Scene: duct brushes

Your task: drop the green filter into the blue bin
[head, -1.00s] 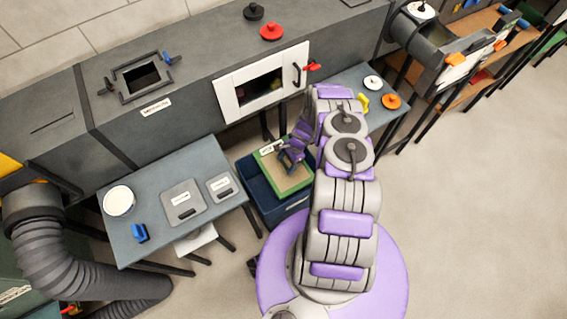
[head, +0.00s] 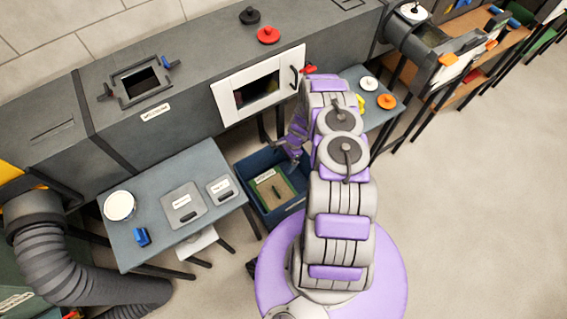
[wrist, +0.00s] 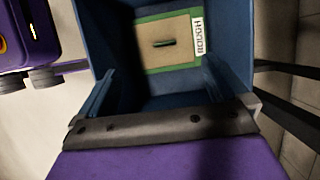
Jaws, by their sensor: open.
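The green filter (head: 272,189), a green frame with a tan face, a dark handle and a white label, lies inside the blue bin (head: 247,171) on the floor. In the wrist view the filter (wrist: 165,43) lies low inside the bin (wrist: 237,50), below the bin's rim. My gripper (head: 293,150) is above the back right part of the bin, apart from the filter. In the wrist view its open jaws show nothing between them.
A grey table (head: 150,185) with a white tub (head: 119,205), a blue clip (head: 142,237) and two grey plates stands left of the bin. The grey duct (head: 190,90) with an open white-framed hatch (head: 258,89) runs behind. A small table (head: 372,117) stands to the right. The floor at right is clear.

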